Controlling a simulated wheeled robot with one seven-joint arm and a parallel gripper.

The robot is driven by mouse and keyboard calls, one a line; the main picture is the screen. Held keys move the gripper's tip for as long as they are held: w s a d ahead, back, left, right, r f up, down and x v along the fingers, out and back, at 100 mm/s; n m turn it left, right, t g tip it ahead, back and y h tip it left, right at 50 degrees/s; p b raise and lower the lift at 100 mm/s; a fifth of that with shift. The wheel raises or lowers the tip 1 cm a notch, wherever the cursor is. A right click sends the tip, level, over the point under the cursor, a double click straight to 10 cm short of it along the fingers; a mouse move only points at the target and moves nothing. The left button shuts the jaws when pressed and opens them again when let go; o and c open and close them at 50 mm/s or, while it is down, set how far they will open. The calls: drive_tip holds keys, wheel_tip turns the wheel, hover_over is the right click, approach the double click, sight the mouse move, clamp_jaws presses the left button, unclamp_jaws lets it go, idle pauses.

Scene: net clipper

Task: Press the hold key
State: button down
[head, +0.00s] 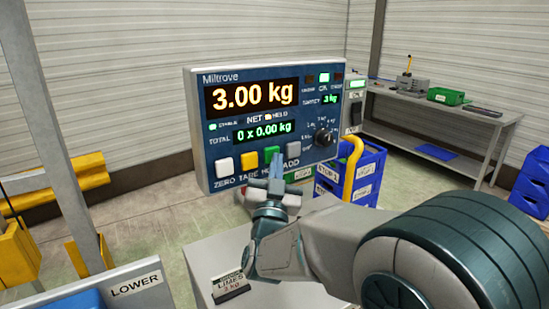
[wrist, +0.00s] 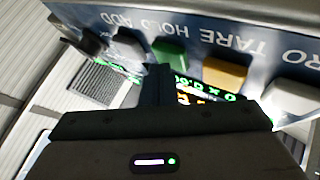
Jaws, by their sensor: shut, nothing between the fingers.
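The scale panel (head: 207,130) is blue with a large display reading 3.00 kg. The green hold key (head: 271,153) sits in the key row between the orange tare key (head: 249,161) and the grey add key (head: 292,148). My gripper (head: 276,163) is shut and empty, with its fingertips right at the hold key's lower edge. In the wrist view the panel appears upside down, and the green hold key (wrist: 170,54) is just beyond my shut fingertips (wrist: 159,70). I cannot tell whether they touch it or whether the key is pushed in.
A white zero key (head: 224,168) is at the row's left end. A round knob (head: 323,138) is at the panel's right. Blue crates (head: 367,173) stand behind on the right, near a yellow curved handle (head: 352,160). A workbench (head: 430,149) is farther back.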

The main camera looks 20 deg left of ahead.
drive_tip(key=shift+s+d+b, duration=0.55)
drive_tip(key=shift+d+b, duration=0.1)
drive_tip(key=shift+b, duration=0.05)
drive_tip(key=s+d+b, duration=0.2)
drive_tip(key=s+d, duration=0.1)
drive_tip(key=shift+s+d+b, duration=0.1)
drive_tip(key=shift+d+b, duration=0.25)
drive_tip(key=shift+d, duration=0.05)
idle(0.8)
